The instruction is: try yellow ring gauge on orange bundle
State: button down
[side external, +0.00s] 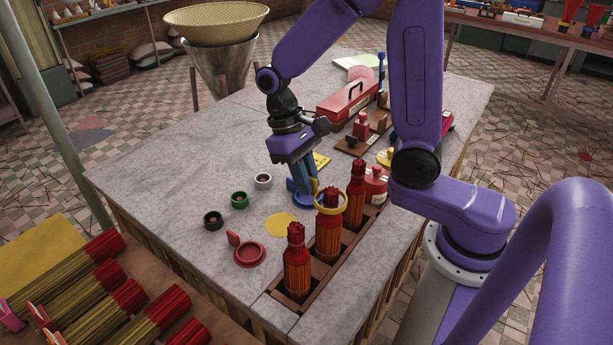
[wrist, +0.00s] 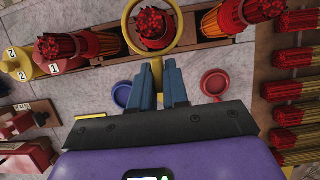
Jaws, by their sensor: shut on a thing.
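In the side view, my gripper (side external: 314,188) holds the ring (side external: 331,209) level at the top of the middle bundle (side external: 328,240). That bundle's red tips (wrist: 151,22) show inside the ring and rise through it in the side view. I cannot tell whether the ring touches the bundle. Bundles with orange-red bodies and red tips stand upright on either side, one nearer (side external: 297,268) and one farther (side external: 355,200). The middle bundle's lower body is hidden in the wrist view.
A red ring gauge (side external: 249,262) and a blue ring gauge (wrist: 122,95) lie on the stone table. Small dark, green and white-topped cups (side external: 240,200) stand left. A yellow disc (side external: 280,223) lies near the rack. A red toolbox (side external: 345,98) is behind.

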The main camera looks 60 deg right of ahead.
jog(key=shift+f, duration=2.25)
jog(key=shift+r, duration=0.15)
jog(key=shift+r, duration=5.45)
